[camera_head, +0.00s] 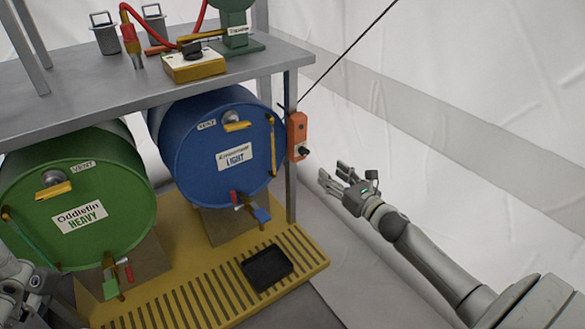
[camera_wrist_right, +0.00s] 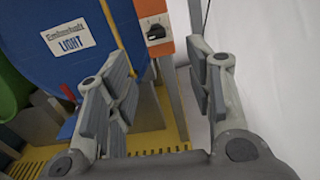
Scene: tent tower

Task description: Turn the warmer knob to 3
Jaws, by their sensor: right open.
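An orange control box (camera_head: 297,127) is fixed to the shelf's right front post. A black knob (camera_head: 304,151) sits on its lower part. The box (camera_wrist_right: 153,15) and its knob (camera_wrist_right: 155,33) also show in the right wrist view, where the dial marks are too small to read. My right gripper (camera_head: 333,174) is open and empty, to the right of the box and a little below it, apart from the knob. In the right wrist view my right gripper (camera_wrist_right: 163,72) has its fingers spread, with the knob beyond the gap. Part of my left arm shows at the lower left edge; its jaws cannot be made out.
A yellow box with a black knob (camera_head: 193,68) sits on the grey shelf (camera_head: 95,88). A black tray (camera_head: 266,267) lies on the yellow grate (camera_head: 190,302). White tent wall is right.

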